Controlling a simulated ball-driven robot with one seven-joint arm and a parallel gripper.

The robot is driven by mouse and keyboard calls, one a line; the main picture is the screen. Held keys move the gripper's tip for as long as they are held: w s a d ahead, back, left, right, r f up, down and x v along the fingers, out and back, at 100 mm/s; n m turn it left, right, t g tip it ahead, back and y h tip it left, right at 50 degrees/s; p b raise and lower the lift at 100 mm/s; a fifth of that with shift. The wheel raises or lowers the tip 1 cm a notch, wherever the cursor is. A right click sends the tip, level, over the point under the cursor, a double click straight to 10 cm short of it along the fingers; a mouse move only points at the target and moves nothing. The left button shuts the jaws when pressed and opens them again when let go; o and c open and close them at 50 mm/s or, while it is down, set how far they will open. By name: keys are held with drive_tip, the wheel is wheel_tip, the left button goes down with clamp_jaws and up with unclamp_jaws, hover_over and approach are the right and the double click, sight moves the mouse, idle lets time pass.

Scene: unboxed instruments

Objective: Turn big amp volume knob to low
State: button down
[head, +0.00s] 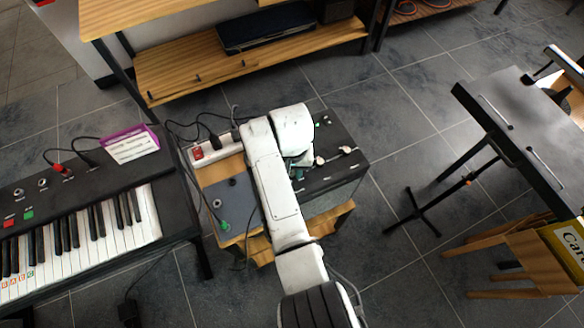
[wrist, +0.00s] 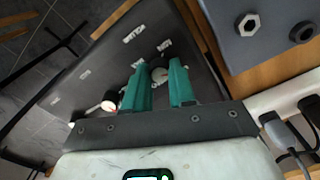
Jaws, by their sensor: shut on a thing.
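The big amp (head: 340,185) is a black box with a dark top panel beneath my arm in the head view. The panel also fills the upper middle of the wrist view (wrist: 95,75). A second, pale knob (wrist: 110,104) sits to the left of the fingers on the same panel. In the head view my arm hides most of the gripper (head: 299,162) and the held knob.
A grey box (head: 232,200) with a green plug sits on wood beside the amp. A white power strip (head: 215,150) with cables lies behind it. A keyboard (head: 75,235) stands at the left, a black stand table (head: 520,115) at the right. Tiled floor lies between.

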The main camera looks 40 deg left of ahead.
drive_tip(key=shift+a+r+m, duration=0.1)
drive_tip(key=shift+m, duration=1.8)
drive_tip(key=c, duration=0.9)
unclamp_jaws()
drive_tip(key=shift+c, duration=0.2)
wheel_tip(320, 180, up, 11)
drive_tip(key=shift+f, duration=0.2)
